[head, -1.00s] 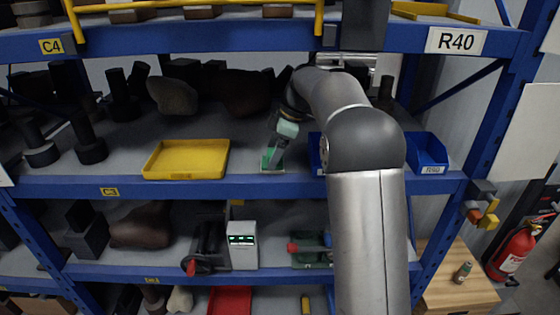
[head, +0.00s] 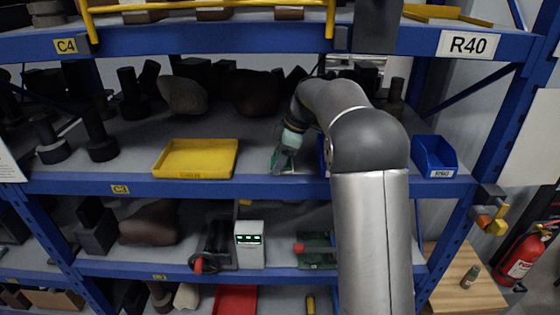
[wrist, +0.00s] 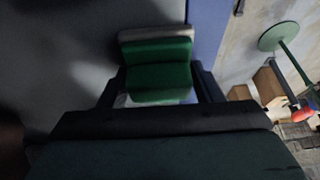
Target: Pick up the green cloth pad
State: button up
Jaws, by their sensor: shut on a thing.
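The green cloth pad (wrist: 158,70) sits between the two fingers of my gripper (wrist: 160,90) in the wrist view, with a pale strip along its far edge. My gripper is shut on it. In the head view my gripper (head: 284,160) points down at the front of the middle shelf, right of the yellow tray. A small part of the green pad (head: 275,157) shows at the fingertips there. I cannot tell whether the pad touches the shelf.
The yellow tray (head: 196,158) stands left of my gripper, and a blue bin (head: 435,157) stands to the right, beyond my arm. Dark parts crowd the back of the shelf. A blue beam (head: 200,187) runs along the shelf's front.

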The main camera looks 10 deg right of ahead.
jog(key=shift+r, duration=0.1)
jog(key=shift+r+b, duration=0.45)
jog(key=shift+r, duration=0.45)
jog(key=shift+s+r+b, duration=0.3)
jog(key=shift+r+b, duration=0.15)
jog(key=shift+r, duration=0.25)
jog(key=s+a+b, duration=0.2)
jog(key=s+b, duration=0.1)
jog(key=s, duration=0.5)
jog(key=s+a+b, duration=0.2)
jog(key=s+b, duration=0.1)
jog(key=s, duration=0.6)
